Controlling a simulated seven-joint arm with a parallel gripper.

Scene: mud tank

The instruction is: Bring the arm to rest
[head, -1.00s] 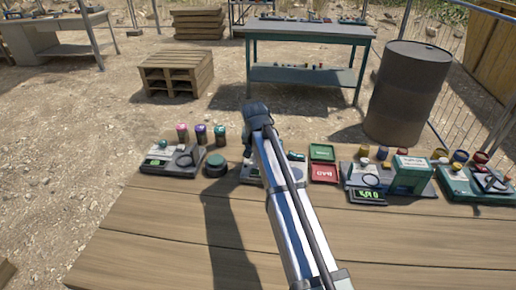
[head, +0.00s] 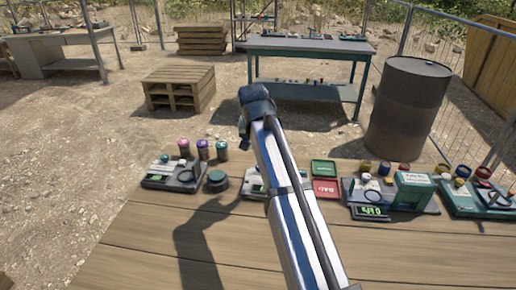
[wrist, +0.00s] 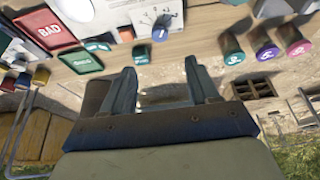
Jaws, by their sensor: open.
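My arm reaches up over the wooden table (head: 130,240) in the head view, and its far end is a dark wrist housing. The head view does not show my fingers clearly. In the wrist view my gripper (wrist: 162,84) has its two fingers well apart, with nothing between them. It is above the table edge, clear of the things on it. A small green-topped cylinder (wrist: 140,54) and a blue-topped one (wrist: 160,30) show beyond the fingertips.
Green (head: 323,168) and red BAD (head: 326,188) trays lie right of my arm. A test station with a green display (head: 370,211) stands further right. Three capped jars (head: 203,149) and a round dark green piece (head: 217,180) stand left. A drum (head: 408,110) and pallet (head: 180,87) stand beyond.

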